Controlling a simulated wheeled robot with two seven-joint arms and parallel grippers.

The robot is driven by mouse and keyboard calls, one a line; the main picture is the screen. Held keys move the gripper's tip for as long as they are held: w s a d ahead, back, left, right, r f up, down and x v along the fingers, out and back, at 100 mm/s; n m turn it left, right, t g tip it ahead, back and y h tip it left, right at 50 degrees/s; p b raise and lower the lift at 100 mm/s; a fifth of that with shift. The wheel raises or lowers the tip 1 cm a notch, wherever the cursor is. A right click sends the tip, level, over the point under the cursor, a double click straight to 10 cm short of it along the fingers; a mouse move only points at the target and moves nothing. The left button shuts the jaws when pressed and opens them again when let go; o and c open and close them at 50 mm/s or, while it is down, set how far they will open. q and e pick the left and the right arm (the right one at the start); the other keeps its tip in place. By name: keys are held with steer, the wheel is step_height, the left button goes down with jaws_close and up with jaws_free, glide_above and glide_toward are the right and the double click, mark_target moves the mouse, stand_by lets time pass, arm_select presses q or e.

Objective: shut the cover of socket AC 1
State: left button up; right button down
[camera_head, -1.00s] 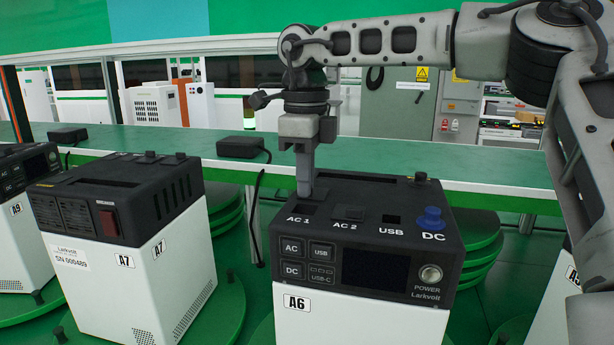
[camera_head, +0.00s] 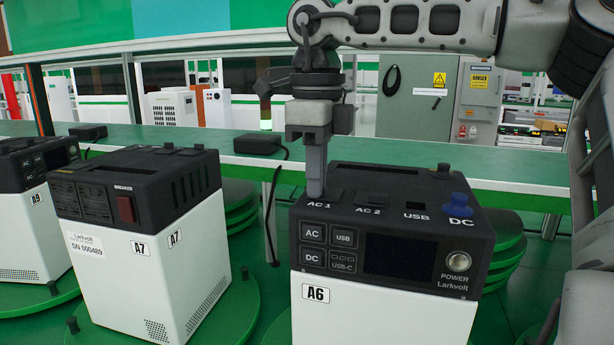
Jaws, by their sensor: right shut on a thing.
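The power station A6 (camera_head: 400,300) stands at the front, with its dark top facing me. Socket AC 1 (camera_head: 332,194) is at the left of the top's front row. A dark flat patch shows there, partly hidden by my right gripper. My right gripper (camera_head: 316,192) points straight down with its fingers together, the tips at the left side of AC 1. The piece between the fingers is too small to make out; it is at the AC 1 cover. My left gripper is not in view.
The AC 2 cover (camera_head: 372,198) lies flat beside AC 1. The USB socket (camera_head: 416,205) is an open dark slot, and a blue DC cap (camera_head: 456,205) stands up at the right. Unit A7 (camera_head: 140,240) stands to the left. A green bench (camera_head: 400,175) runs behind.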

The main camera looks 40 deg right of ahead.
steer(key=shift+a, duration=0.1)
steer(key=c, duration=1.6)
jaws_free()
steer(key=shift+s, duration=0.1)
steer(key=shift+o, duration=0.2)
step_height(320, 180, up, 16)
steer(key=p, duration=0.2)
steer(key=shift+p, duration=0.3)
